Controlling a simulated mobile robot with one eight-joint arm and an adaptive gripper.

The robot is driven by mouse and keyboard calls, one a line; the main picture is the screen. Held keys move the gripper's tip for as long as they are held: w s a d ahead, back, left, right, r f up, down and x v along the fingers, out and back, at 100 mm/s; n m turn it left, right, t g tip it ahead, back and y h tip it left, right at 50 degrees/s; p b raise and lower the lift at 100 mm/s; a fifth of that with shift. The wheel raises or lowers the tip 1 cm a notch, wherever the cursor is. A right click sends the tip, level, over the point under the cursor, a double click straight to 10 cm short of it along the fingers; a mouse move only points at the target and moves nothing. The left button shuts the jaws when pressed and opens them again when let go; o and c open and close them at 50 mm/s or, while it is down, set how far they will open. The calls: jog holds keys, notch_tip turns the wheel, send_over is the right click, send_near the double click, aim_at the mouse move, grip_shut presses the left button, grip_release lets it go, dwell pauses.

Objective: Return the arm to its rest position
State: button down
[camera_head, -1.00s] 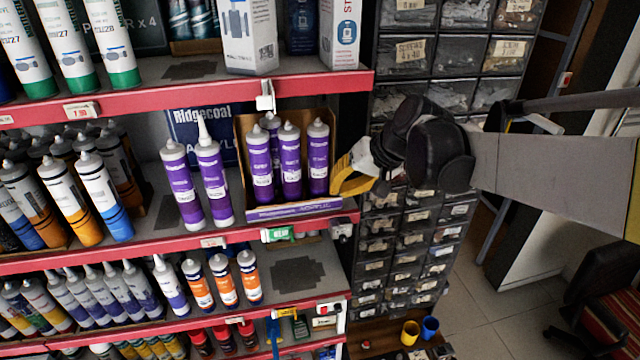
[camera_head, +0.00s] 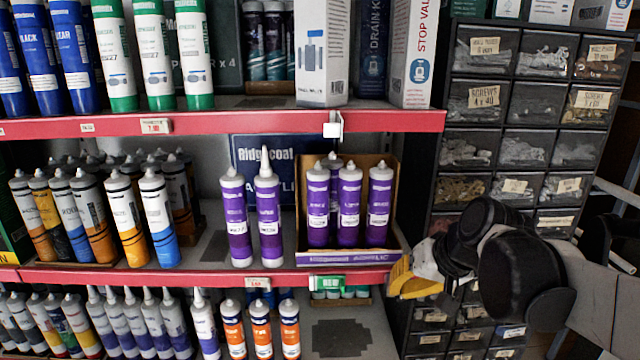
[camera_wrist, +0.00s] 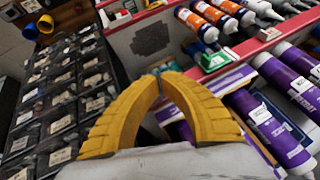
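My gripper (camera_head: 402,281) has yellow fingers and is at the lower right of the cardboard box (camera_head: 350,257) of purple tubes, beyond the right end of the red-edged shelf. In the wrist view its curved fingers (camera_wrist: 160,76) come together at the tips, with nothing seen held between them. My black and grey arm reaches in from the right edge of the head view. Whether the fingers touch the shelf cannot be told.
Two purple tubes (camera_head: 267,210) stand left of the box. A dark drawer cabinet (camera_head: 508,145) stands close behind my gripper. Red-edged shelves (camera_head: 200,121) crowded with tubes fill the left. Yellow and blue cups (camera_wrist: 37,25) show in the wrist view.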

jog(key=s+f+h+b, duration=0.1)
jog(key=s+f+b, duration=0.4)
jog(key=f+b, duration=0.5)
jog(key=s+d+f+n+h+b, duration=0.1)
jog(key=s+f+b, duration=0.4)
jog(key=f+b, duration=0.5)
jog(key=s+f+t+h+b, duration=0.1)
jog(key=s+f+b, duration=0.4)
jog(key=f+b, duration=0.5)
notch_tip(320, 180, down, 7)
jog(key=shift+s+d, duration=0.2)
jog(key=shift+s, duration=0.1)
